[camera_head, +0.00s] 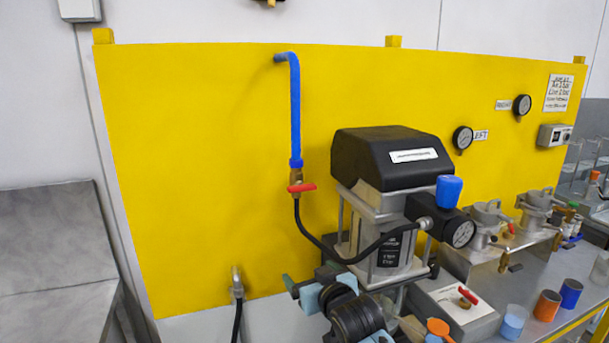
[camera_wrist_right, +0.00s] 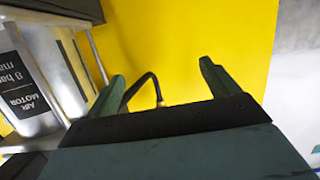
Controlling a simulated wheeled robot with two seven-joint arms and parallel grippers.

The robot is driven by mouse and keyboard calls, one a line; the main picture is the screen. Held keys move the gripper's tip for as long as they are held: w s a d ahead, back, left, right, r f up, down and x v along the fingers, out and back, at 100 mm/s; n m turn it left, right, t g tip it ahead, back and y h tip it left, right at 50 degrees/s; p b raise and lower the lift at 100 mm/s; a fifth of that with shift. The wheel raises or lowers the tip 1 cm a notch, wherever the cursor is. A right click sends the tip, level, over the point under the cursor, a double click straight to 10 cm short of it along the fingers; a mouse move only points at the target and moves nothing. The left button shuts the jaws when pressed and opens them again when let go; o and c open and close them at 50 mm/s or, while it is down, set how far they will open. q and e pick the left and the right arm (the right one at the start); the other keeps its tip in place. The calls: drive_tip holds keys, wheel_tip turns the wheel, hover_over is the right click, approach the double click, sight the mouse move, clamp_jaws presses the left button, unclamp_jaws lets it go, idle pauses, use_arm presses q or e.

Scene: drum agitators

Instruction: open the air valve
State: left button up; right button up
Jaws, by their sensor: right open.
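The air valve (camera_head: 296,177) is a brass body with a red lever (camera_head: 303,187). It hangs under the blue pipe (camera_head: 294,110) on the yellow panel, with a black hose (camera_head: 318,241) below it. The lever lies about level, crosswise to the pipe. My right gripper (camera_head: 307,280) is below the valve, apart from it, with its fingers spread and nothing between them. In the right wrist view its two dark green fingers (camera_wrist_right: 162,70) are apart; the hose end shows behind them, and the valve's lever is not visible. My left gripper is not in view.
The air motor with a black cover (camera_head: 385,158) stands right of the valve, with a regulator and gauge (camera_head: 462,232). A grey box with another red lever (camera_head: 467,295) sits at lower right. A wall fitting (camera_head: 237,285) is at lower left. The panel left of the valve is clear.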

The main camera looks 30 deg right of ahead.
sight(304, 188)
wheel_tip(304, 188, up, 16)
drive_tip(key=s+d+m+t+h+p, duration=0.1)
drive_tip(key=s+d+t, duration=0.1)
drive_tip(key=s, duration=0.1)
drive_tip(key=p+x, duration=0.1)
drive_tip(key=x, duration=0.5)
drive_tip(key=p+x, duration=0.1)
drive_tip(key=x, duration=0.6)
drive_tip(key=shift+w+a+r, duration=0.15)
drive_tip(key=shift+w+a, duration=0.05)
drive_tip(key=c, duration=1)
